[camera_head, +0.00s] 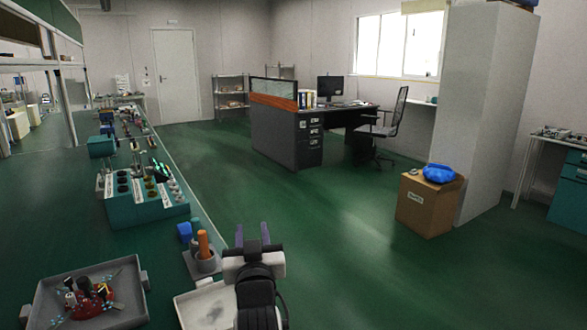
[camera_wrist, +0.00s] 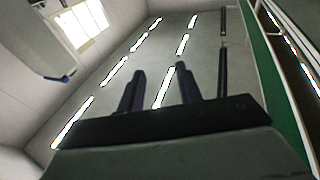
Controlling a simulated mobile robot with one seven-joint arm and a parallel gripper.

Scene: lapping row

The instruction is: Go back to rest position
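My gripper (camera_head: 253,235) shows at the bottom middle of the head view, raised in front of the bench's right edge. Its two dark fingers point up and stand apart with nothing between them. In the wrist view the gripper (camera_wrist: 160,88) is also open and empty, with the ceiling and its lights behind it.
A long bench with a teal rack (camera_head: 150,212), a grey tray (camera_head: 45,300) and a grey holder (camera_head: 205,262) with an orange-handled item runs along the left. A cardboard box (camera_head: 425,212) with a blue bag (camera_head: 439,173) stands right. The green floor between is clear.

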